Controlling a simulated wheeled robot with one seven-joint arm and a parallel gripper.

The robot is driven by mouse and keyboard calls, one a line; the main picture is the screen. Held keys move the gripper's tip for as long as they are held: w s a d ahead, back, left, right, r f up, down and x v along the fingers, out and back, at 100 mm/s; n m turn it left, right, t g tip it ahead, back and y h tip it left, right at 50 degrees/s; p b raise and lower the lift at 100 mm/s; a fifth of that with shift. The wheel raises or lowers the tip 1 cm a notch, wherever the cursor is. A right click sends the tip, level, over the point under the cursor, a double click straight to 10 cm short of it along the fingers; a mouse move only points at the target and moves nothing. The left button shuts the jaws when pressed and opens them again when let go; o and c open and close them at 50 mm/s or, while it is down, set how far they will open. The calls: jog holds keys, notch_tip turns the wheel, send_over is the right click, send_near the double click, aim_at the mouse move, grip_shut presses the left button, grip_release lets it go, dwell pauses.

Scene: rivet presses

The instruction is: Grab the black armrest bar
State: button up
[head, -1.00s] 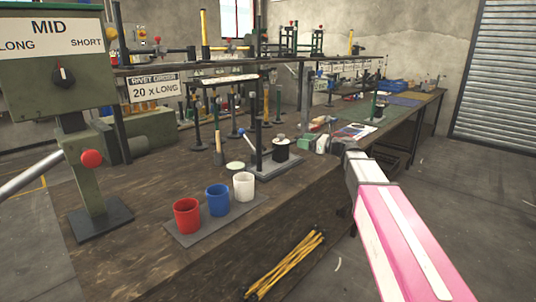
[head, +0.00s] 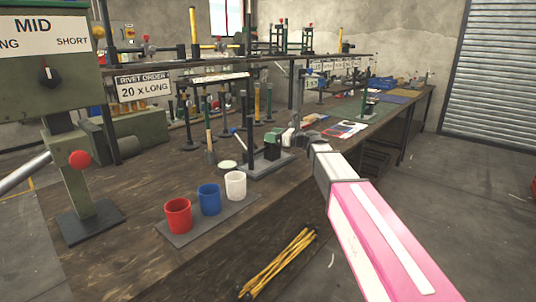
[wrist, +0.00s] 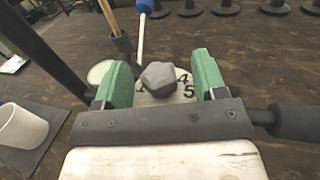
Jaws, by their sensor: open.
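A thick black bar (wrist: 298,121), which looks like the armrest bar, shows at the right edge of the wrist view. It joins a thinner dark rod whose left end is hidden behind my gripper's palm. I cannot make this bar out clearly in the head view. My gripper (wrist: 161,72) is open, its two green fingers apart. A grey knob (wrist: 158,78) shows between the fingers, over a pale plate with numbers. I cannot tell whether the fingers touch it. In the head view my gripper (head: 284,138) is at the small black press stand (head: 268,166) on the bench.
A black post (wrist: 45,50) slants along the left of the wrist view. A lever with a blue ball (wrist: 146,6) rises beyond the knob. Red (head: 178,215), blue (head: 210,199) and white (head: 235,185) cups stand nearer. Yellow rods (head: 280,263) lie at the front.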

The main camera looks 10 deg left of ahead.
jog(key=shift+a, duration=0.1)
grip_shut()
jog(key=shift+r, duration=0.1)
